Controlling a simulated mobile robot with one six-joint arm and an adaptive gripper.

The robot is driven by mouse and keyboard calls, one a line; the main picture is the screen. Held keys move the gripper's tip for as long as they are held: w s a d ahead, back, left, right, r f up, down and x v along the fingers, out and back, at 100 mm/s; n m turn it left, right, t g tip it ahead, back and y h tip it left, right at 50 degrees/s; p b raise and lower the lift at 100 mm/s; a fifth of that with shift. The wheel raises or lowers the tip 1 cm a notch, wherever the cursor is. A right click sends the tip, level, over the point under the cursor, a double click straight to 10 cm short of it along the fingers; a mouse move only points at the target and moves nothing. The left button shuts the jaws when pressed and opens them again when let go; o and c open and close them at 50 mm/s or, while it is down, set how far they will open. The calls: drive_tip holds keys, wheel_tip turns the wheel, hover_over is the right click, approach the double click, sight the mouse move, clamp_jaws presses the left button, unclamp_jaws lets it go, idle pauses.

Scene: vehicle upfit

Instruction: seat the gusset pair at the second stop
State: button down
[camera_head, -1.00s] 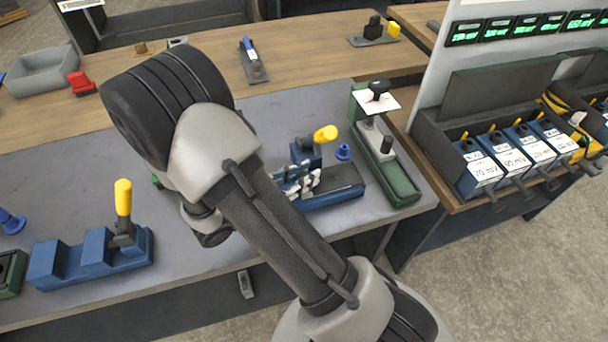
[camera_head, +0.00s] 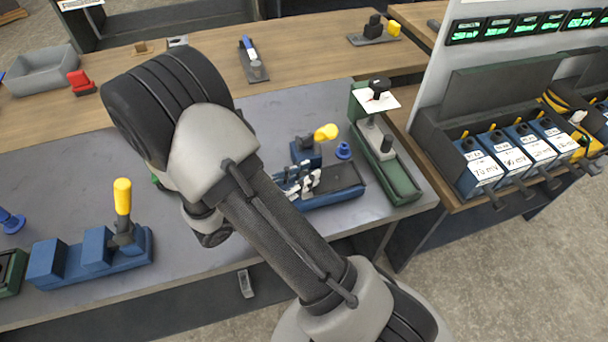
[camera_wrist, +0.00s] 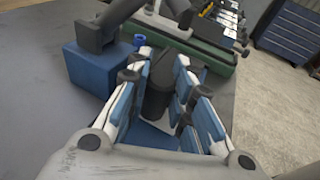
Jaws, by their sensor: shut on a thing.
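My gripper (camera_head: 302,180), with white and blue fingers, is low over the right blue fixture (camera_head: 345,193), which has a yellow-handled clamp (camera_head: 325,132). In the wrist view my gripper (camera_wrist: 163,75) has its fingers on either side of a dark grey piece (camera_wrist: 157,97), which it is shut on. I cannot tell whether this is one gusset or the pair, nor whether it touches a stop. The fingers and arm hide part of the fixture. Its blue block (camera_wrist: 88,72) stands left of the fingers in the wrist view.
A second blue fixture (camera_head: 70,262) with an upright yellow handle (camera_head: 123,197) stands at left. A green fixture (camera_head: 395,178) is close on the right of the working fixture, with a small blue knob (camera_head: 343,150) between. Blue labelled boxes (camera_head: 480,172) stand farther right.

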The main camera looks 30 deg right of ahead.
drive_tip(key=shift+f, duration=0.2)
idle(0.7)
drive_tip(key=c, duration=1.7)
unclamp_jaws()
drive_tip(key=shift+a, duration=0.2)
drive_tip(key=shift+p+v, duration=0.45)
drive_tip(key=shift+v, duration=0.95)
drive_tip(key=shift+a+r, duration=0.1)
drive_tip(key=shift+a, duration=0.05)
drive_tip(key=o, duration=0.5)
